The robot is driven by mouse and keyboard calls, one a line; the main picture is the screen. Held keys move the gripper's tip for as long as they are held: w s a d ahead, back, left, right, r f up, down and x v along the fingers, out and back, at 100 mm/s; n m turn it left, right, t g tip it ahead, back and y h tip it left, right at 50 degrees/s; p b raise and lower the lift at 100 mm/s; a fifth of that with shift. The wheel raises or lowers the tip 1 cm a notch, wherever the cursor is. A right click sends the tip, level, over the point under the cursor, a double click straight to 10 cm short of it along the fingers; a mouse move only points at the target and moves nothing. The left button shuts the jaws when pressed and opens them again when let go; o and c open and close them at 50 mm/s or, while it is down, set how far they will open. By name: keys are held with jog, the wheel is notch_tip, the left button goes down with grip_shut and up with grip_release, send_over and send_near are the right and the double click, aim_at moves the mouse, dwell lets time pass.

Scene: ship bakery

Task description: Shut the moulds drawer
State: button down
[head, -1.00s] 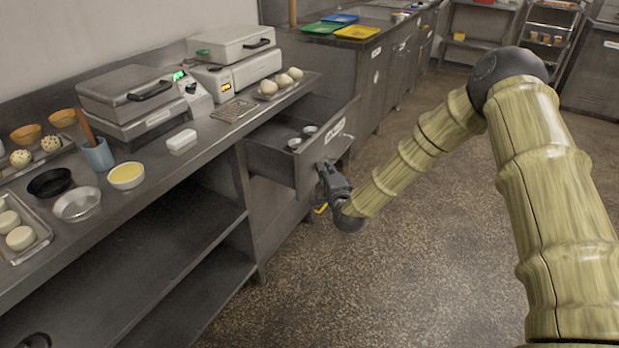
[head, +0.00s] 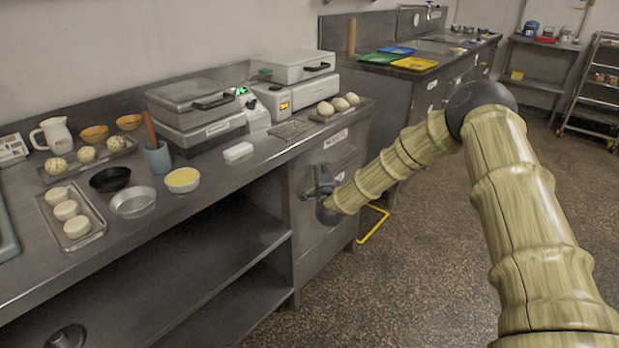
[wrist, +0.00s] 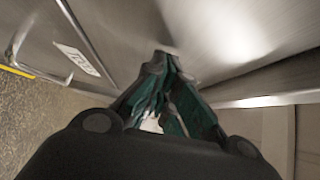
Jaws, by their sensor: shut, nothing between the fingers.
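The moulds drawer (head: 347,154) is under the right part of the long counter. Its grey metal front carries a white label and looks flush with the cabinet in the head view, with no interior showing. My gripper (head: 318,174) is shut and empty, at the left part of the drawer front. In the wrist view, my gripper's fingertips (wrist: 167,57) are at the metal front, touching or very close to it.
The counter (head: 215,205) holds bowls, dough trays and two hot-plate appliances (head: 195,103). Open shelves lie below it, left of the drawer. A second counter with coloured trays (head: 415,63) stands behind.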

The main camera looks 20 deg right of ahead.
jog(key=shift+w, duration=0.15)
jog(key=shift+a+r, duration=0.1)
jog(key=shift+a, duration=0.1)
jog(key=shift+w+a+r, duration=0.1)
jog(key=shift+r, duration=0.05)
